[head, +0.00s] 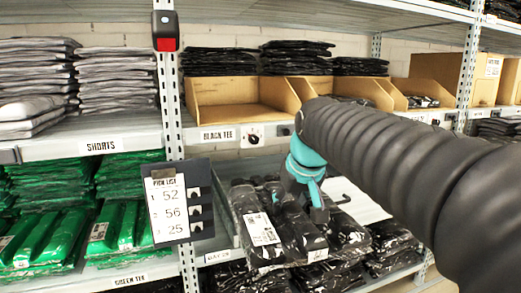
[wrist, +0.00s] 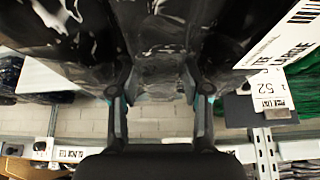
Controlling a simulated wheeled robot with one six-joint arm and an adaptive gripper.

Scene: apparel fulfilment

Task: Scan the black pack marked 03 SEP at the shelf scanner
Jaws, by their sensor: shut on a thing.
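My gripper (head: 308,200) is shut on a black plastic-wrapped pack (head: 282,218) with a white barcode label (head: 262,229). The pack is held in front of the lower shelf, over other black packs. In the wrist view the pack (wrist: 155,45) fills the top, between the two fingers of my gripper (wrist: 160,85), with its label at the upper right. I cannot read a 03 SEP mark. A red and black device (head: 165,31), which looks like the scanner, is on the shelf post at upper left, apart from the pack.
A pick list board (head: 173,210) hangs on the post left of the pack. Open cardboard bins (head: 235,115) stand on the middle shelf. Green packs (head: 125,232) fill the lower left shelf, grey stacks (head: 115,82) sit above. More black packs (head: 390,240) lie at lower right.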

